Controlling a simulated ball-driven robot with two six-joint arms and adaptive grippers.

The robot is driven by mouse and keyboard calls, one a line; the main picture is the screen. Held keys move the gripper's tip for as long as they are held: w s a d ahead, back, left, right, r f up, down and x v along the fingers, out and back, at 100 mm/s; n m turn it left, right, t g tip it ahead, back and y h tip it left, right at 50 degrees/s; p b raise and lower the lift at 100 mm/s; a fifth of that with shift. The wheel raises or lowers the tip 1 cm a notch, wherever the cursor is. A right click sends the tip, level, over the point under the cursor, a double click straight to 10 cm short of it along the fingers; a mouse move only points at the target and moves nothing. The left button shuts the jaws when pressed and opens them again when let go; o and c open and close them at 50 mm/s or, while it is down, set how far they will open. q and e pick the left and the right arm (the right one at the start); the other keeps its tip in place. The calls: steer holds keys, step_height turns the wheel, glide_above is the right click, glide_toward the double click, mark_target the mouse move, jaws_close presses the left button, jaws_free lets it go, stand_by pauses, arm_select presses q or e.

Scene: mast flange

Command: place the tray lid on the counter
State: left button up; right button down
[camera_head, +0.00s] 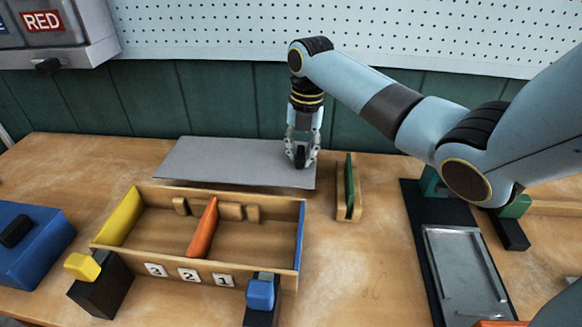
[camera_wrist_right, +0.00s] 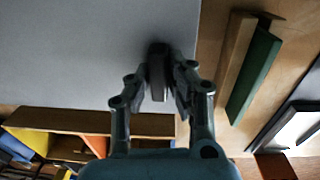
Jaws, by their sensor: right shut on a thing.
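The tray lid (camera_head: 225,160) is a flat grey plate at the back of the wooden counter (camera_head: 365,270), behind the divided wooden tray (camera_head: 250,240). In the right wrist view, the lid (camera_wrist_right: 70,50) fills the upper left, with its dark handle (camera_wrist_right: 157,62) between my fingers. My right gripper (camera_head: 301,160) points down at the lid's right end and is shut on that handle; it also shows in the wrist view (camera_wrist_right: 158,90). The lid looks level, at or just above the counter; I cannot tell whether it touches. My left gripper is not in view.
A wooden holder with a green panel (camera_head: 349,185) stands close right of the lid. A blue box (camera_head: 30,245) is at the left. A dark mat with a metal tray (camera_head: 460,265) lies at the right. The counter between the green panel and the mat is clear.

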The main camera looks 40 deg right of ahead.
steer(key=shift+w+a+f, duration=0.35)
steer(key=shift+w+f, duration=0.15)
steer(key=shift+w, duration=0.15)
steer(key=shift+f, duration=2)
steer(key=c, duration=1.2)
jaws_free()
steer(key=shift+s, duration=0.1)
steer(key=shift+r, duration=0.15)
steer(key=r, duration=1.1)
steer(key=shift+s+d+r, duration=0.25)
steer(key=shift+r, duration=0.15)
steer(key=shift+f, duration=0.1)
